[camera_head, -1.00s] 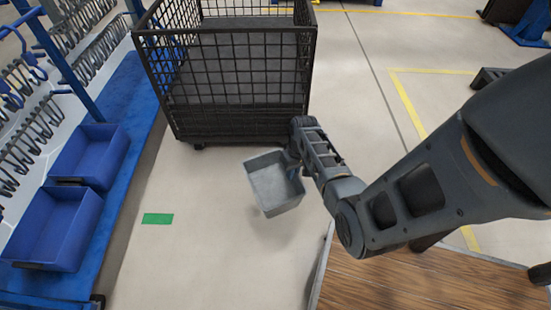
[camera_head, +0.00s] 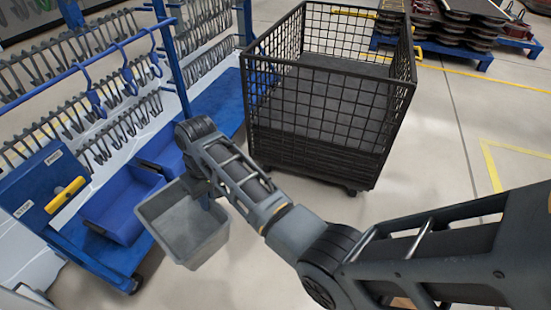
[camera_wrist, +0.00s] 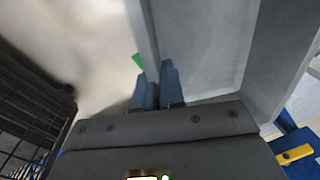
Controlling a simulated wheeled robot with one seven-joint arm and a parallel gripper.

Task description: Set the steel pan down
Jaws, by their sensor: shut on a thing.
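The steel pan is a grey, open, square-sided box (camera_head: 184,232), held in the air and tilted, at the lower left of the head view. My gripper (camera_head: 205,200) is at its right rear side, partly hidden by my own arm. In the wrist view, the blue fingers of my gripper (camera_wrist: 158,88) are shut on one thin wall of the steel pan (camera_wrist: 205,45). The pan's inside shows no contents. The head view does not show clearly how high it hangs above the floor.
Blue bins (camera_head: 122,204) sit on a blue rack base close to the pan's left. Hooks (camera_head: 92,95) hang behind them. A black wire cage cart (camera_head: 325,115) stands behind my arm to the right. Open floor (camera_head: 225,285) shows in front of the pan.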

